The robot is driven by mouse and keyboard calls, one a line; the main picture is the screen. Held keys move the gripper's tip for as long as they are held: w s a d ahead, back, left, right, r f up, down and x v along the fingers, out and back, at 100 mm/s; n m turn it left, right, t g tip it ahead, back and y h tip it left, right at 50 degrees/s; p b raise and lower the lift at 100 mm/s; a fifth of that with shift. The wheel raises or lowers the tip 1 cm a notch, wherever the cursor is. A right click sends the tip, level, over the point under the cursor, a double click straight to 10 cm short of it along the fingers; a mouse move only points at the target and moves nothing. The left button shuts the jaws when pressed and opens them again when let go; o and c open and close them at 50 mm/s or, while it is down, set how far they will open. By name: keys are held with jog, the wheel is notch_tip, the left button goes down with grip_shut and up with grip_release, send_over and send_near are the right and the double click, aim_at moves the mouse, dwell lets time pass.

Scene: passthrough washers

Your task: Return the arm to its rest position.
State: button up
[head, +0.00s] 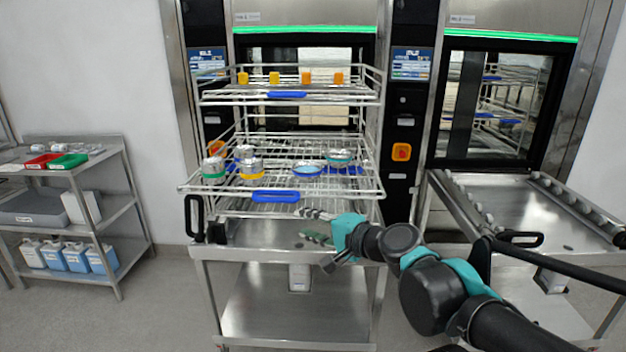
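My gripper (317,226) is at the end of my arm, which reaches in from the lower right. It is in front of the wire rack (350,190), just below the rack's lower front edge and above the steel trolley top (255,238). Its two fingers point left and stand apart, with nothing seen between them. Whether a finger touches the rack cannot be told from this view.
The rack carries jars (251,168), bowls (308,169) and, on its upper tier, several yellow items (307,77). An empty roller trolley (540,205) stands at right. A shelf with bottles (77,257) stands at left. Floor between (160,300) is clear.

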jog(key=d+f+n+g+h, duration=0.4)
jog(key=d+f, duration=0.3)
jog(key=f, duration=0.5)
jog(key=s+d+f+n+g+h, duration=0.2)
jog(key=d+f+h, duration=0.4)
jog(key=d+f, duration=0.4)
jog(key=s+d+n, duration=0.1)
jog(key=d+n, duration=0.1)
jog(key=d, duration=0.2)
jog(key=shift+s+f+g+h, duration=0.2)
jog(key=shift+f+g+h, duration=0.1)
jog(key=shift+h, duration=0.1)
